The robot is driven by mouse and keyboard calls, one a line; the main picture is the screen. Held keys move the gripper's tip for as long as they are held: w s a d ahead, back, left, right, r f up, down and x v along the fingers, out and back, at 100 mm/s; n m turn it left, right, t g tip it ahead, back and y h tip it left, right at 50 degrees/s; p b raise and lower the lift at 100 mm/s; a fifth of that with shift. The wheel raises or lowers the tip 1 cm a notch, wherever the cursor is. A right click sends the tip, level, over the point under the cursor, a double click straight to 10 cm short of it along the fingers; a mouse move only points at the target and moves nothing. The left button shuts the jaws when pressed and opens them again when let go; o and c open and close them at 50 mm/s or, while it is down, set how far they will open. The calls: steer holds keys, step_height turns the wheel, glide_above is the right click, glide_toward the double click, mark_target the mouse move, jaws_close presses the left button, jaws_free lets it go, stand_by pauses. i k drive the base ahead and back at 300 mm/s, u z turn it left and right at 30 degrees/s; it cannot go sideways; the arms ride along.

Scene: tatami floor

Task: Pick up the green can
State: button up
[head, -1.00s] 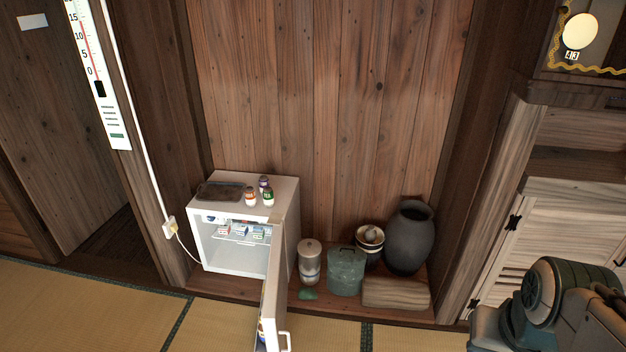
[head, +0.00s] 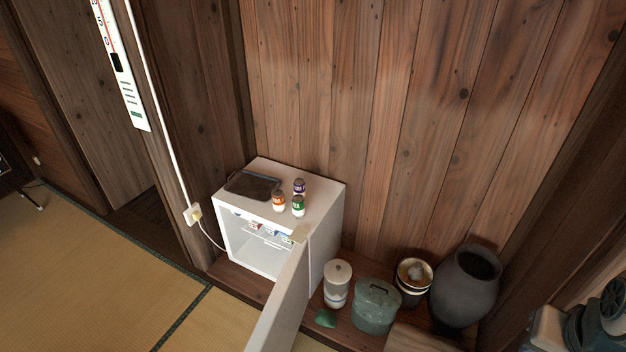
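The green can (head: 298,206) stands upright on top of a small white fridge (head: 322,212), near its front right. An orange can (head: 278,202) stands close on its left, and a purple can (head: 299,187) stands just behind it. The green can is small, with a white lower part, and nothing hides it. Part of my arm (head: 580,330) shows at the lower right edge, far from the cans. My gripper is not in view.
The fridge door (head: 280,310) stands open toward me. A dark tray (head: 252,185) lies on the fridge's left side. To the right are a white canister (head: 337,284), a green lidded pot (head: 375,306), a bowl stack (head: 413,280) and a dark jar (head: 465,287). Tatami floor is free at left.

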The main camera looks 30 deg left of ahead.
mark_target(299, 201)
steer(key=u, duration=0.75)
steer(key=i, duration=0.75)
steer(key=u, duration=1.1)
steer(key=i, duration=0.2)
steer(key=u, duration=0.2)
